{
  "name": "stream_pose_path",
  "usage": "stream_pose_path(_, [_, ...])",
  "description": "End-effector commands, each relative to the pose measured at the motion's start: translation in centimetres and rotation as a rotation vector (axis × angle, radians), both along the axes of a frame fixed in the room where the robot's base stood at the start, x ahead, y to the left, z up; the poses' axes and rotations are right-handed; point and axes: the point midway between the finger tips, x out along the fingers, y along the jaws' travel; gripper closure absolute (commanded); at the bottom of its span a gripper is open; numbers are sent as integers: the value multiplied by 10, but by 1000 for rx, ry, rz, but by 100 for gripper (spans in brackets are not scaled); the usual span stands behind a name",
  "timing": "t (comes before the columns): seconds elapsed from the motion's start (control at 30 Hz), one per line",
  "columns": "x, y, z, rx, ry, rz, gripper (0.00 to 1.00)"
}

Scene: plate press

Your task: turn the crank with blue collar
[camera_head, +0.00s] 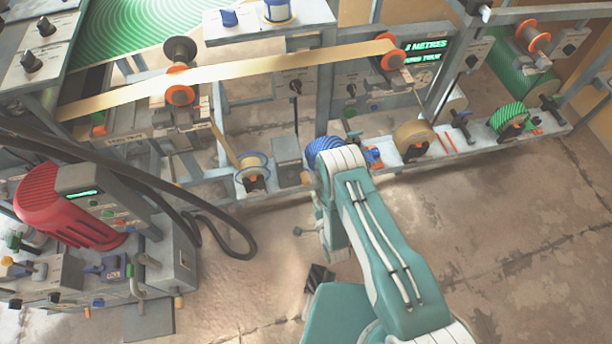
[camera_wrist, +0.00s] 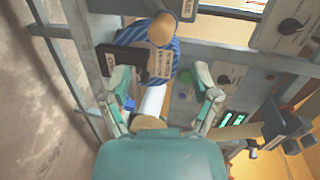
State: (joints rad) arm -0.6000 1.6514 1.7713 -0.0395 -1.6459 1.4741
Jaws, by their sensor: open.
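In the wrist view my gripper (camera_wrist: 160,82) is open, its two pale green fingers apart with nothing clasped between them. Just beyond the fingertips are a round wooden knob (camera_wrist: 162,30), a dark bar (camera_wrist: 122,60) and a blue-striped round part (camera_wrist: 172,62). I cannot tell which of these belong to the crank with the blue collar. A small blue piece (camera_wrist: 129,103) shows beside the left finger, and a white rod (camera_wrist: 153,100) stands between the fingers. In the head view a blue-striped reel (camera_head: 325,150) shows behind my arm; my fingers are not clearly visible there.
Grey machine frames and rails (camera_head: 310,190) run beyond my arm, with a tan reel (camera_head: 413,139) and green reel (camera_head: 509,120) to the right. A red motor (camera_head: 65,212) and dark hoses (camera_head: 215,222) are at left. The floor (camera_head: 510,240) at right is clear.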

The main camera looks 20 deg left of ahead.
Motion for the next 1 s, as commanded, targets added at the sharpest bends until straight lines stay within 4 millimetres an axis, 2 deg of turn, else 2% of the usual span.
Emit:
stream_pose_path(0.3, [9,-4,15,-551,-316,213,22])
stream_pose_path(0.5, [11,-6,21,-789,-473,330,22])
stream_pose_path(0.73, [16,-1,19,-847,-516,361,22])
stream_pose_path(1.0, [48,27,4,-846,-515,360,22])
